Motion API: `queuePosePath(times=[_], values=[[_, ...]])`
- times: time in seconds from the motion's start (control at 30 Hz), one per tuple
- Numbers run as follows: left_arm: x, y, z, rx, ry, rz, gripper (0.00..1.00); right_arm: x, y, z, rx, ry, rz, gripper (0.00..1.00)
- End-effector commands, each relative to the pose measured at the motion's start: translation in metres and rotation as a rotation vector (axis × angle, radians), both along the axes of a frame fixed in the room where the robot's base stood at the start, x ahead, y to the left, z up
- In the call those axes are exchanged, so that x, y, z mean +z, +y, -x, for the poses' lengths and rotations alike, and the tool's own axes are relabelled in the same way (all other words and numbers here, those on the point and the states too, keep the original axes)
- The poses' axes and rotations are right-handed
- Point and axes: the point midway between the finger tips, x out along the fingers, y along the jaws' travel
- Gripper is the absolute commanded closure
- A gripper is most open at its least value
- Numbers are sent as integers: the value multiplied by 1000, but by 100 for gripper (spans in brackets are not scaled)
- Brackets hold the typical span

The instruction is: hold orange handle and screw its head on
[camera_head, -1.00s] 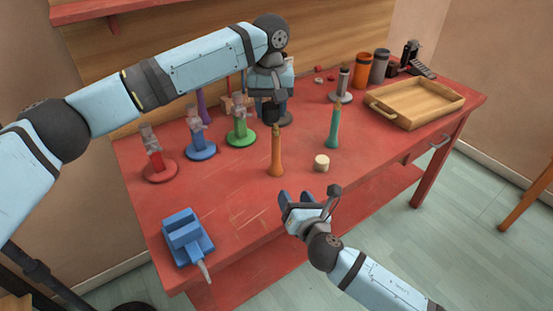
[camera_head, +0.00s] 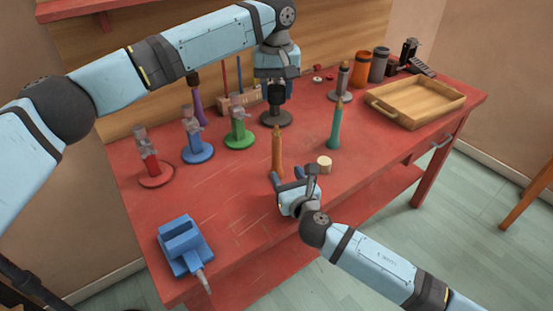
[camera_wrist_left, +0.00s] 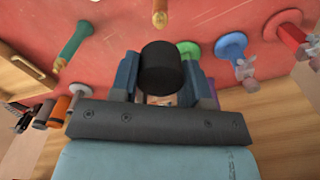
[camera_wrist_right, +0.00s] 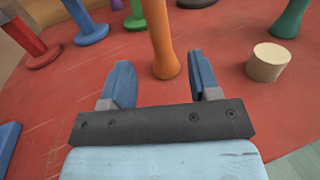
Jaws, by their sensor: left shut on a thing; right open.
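The orange handle (camera_head: 277,150) stands upright on the red table, its narrow tip upward. It also shows in the right wrist view (camera_wrist_right: 162,40). My left gripper (camera_head: 277,80) is shut on a black cylindrical head (camera_wrist_left: 160,68), held in the air. In the head view this black head (camera_head: 277,93) appears above the handle and apart from its tip, in front of a dark round stand. My right gripper (camera_head: 288,176) is open and empty, low by the handle's base. In the right wrist view the handle stands just beyond its fingertips, nearer the right finger.
A cream cylinder (camera_head: 324,164) lies close right of my right gripper. A teal handle (camera_head: 335,125) stands beyond it. Red (camera_head: 150,165), blue (camera_head: 194,140) and green (camera_head: 238,128) stands are to the left. A wooden tray (camera_head: 415,103) is right; a blue tool (camera_head: 183,245) is front left.

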Motion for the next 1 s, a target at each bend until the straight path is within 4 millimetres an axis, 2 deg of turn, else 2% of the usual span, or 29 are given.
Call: queuePosePath(times=[0.3, 0.5, 0.7, 0.93, 0.97, 1.0], values=[[0, 0, 0, 0, 0, 0, 80, 1, 22, -58, -1, -1, -1, 44], [0, 0, 0, 0, 0, 0, 80, 1, 31, -81, -1, 0, -1, 44], [0, 0, 0, 0, 0, 0, 80, 0, 34, -89, 1, 0, -1, 44], [0, 0, 0, 0, 0, 0, 80, 0, 34, -89, 1, 0, -1, 44], [0, 0, 0, 0, 0, 0, 80, 0, 33, -89, 0, 0, -1, 46], [0, 0, 0, 0, 0, 0, 80, 0, 33, -89, 0, 0, -1, 55]])
